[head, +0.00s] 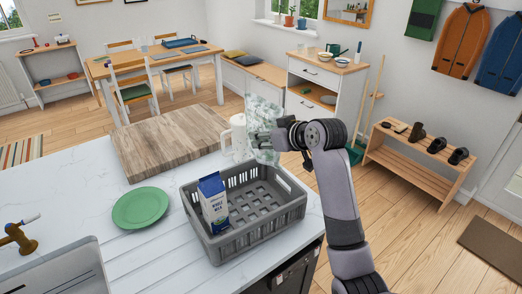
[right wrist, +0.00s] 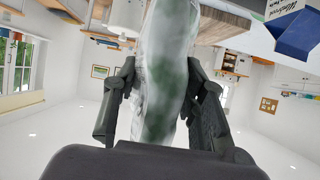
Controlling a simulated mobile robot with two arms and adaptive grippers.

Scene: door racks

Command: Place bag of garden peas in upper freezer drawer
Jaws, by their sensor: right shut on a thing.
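My right gripper (head: 276,135) is shut on a clear bag (head: 264,112) with whitish and dark green patches, which I take to be the bag of garden peas. The bag hangs upright above the back edge of the grey crate, beside a white jug (head: 238,132). In the right wrist view the bag (right wrist: 163,85) passes between both fingers of the gripper (right wrist: 160,68). Its print cannot be read. No freezer or drawer of one can be made out. My left gripper is not in view.
The grey crate (head: 262,226) on the marble counter holds a milk carton (head: 213,204). A wooden board (head: 172,140), a green plate (head: 140,208) and a brass tap (head: 16,238) are to the left. A shoe rack (head: 418,160) stands right; open floor lies beyond the counter.

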